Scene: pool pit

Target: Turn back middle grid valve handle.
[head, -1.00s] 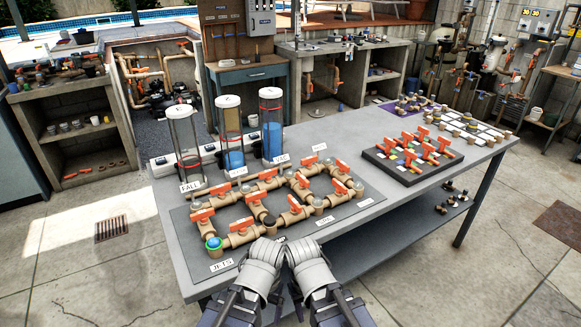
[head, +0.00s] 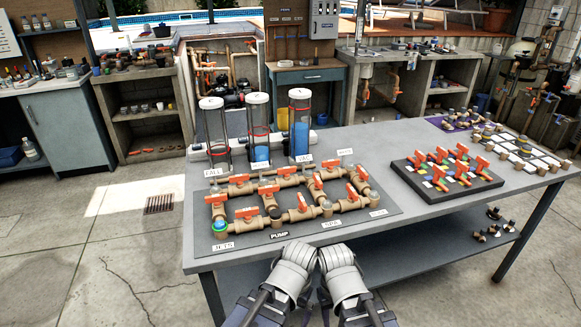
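A grid of tan pipes with orange valve handles is fixed on a dark panel (head: 365,222) on the left part of the table. In its back row, an orange handle (head: 286,170) sits at the middle, with another handle (head: 238,178) to its left and one (head: 330,163) to its right. My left gripper (head: 296,256) and my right gripper (head: 337,256) are side by side at the table's front edge, in front of the panel. Both are apart from the back row handles. Their fingertips are too small and overlapped to show whether they are open.
Three clear cylinders (head: 257,125) stand behind the grid, two holding blue liquid. A black board (head: 401,166) with several orange-handled valves lies to the right. The grey table (head: 440,215) has bare room between panel and board. Front-row handles (head: 246,212) stand nearer me.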

